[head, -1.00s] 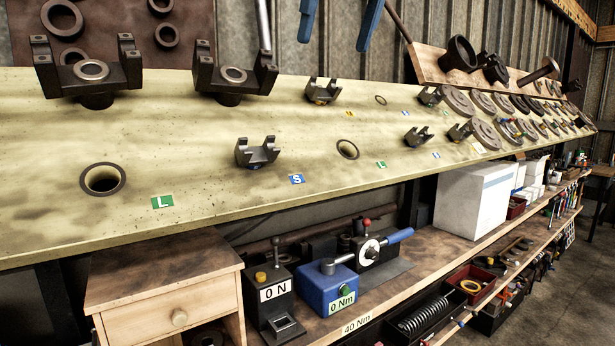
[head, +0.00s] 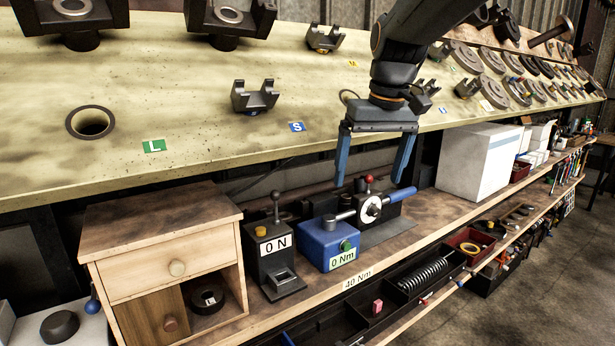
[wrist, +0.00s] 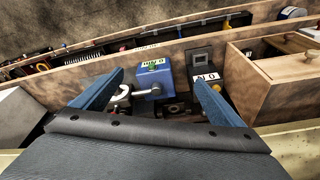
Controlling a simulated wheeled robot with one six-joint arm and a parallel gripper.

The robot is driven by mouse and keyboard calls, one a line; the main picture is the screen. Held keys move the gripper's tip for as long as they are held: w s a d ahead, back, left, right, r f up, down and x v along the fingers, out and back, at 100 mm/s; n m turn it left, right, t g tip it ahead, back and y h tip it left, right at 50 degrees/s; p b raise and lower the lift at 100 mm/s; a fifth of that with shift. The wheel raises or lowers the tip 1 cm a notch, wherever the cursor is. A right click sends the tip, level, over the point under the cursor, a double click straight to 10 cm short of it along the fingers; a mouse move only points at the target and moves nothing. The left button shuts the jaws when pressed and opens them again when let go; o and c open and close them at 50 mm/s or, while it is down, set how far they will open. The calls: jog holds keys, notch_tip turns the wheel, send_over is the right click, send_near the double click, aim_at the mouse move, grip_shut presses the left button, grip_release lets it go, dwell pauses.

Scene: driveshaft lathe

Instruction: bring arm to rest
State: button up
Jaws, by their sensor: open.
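My gripper (head: 373,160) hangs in front of the sloped board in the head view, its two blue fingers spread wide and pointing down. Nothing is between the fingers. In the wrist view the open fingers (wrist: 158,86) frame the same blue device (wrist: 153,78). The black 0 N device (head: 272,248) stands left of it. My arm hides part of the board behind it.
The sloped board (head: 220,150) holds several dark yokes and holes. A wooden drawer cabinet (head: 150,246) stands at lower left, and a white box (head: 477,165) on the shelf at right. Bins with a spring and small parts lie below. Open floor (head: 560,260) is at right.

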jog(key=s+d+f+m+b, duration=0.1)
jog(key=s+d+f, duration=0.1)
jog(key=s+f, duration=0.4)
jog(key=s+d+f+b, duration=0.1)
jog(key=s+f, duration=0.4)
jog(key=f, duration=0.7)
jog(key=s+d+f+m+g+h+b, duration=0.1)
jog(key=s+d+f, duration=0.2)
jog(key=s+f, duration=0.3)
notch_tip(320, 180, down, 4)
jog(key=shift+s+d+f+m, duration=0.1)
jog(key=shift+s+d+m, duration=0.2)
jog(key=shift+s, duration=0.05)
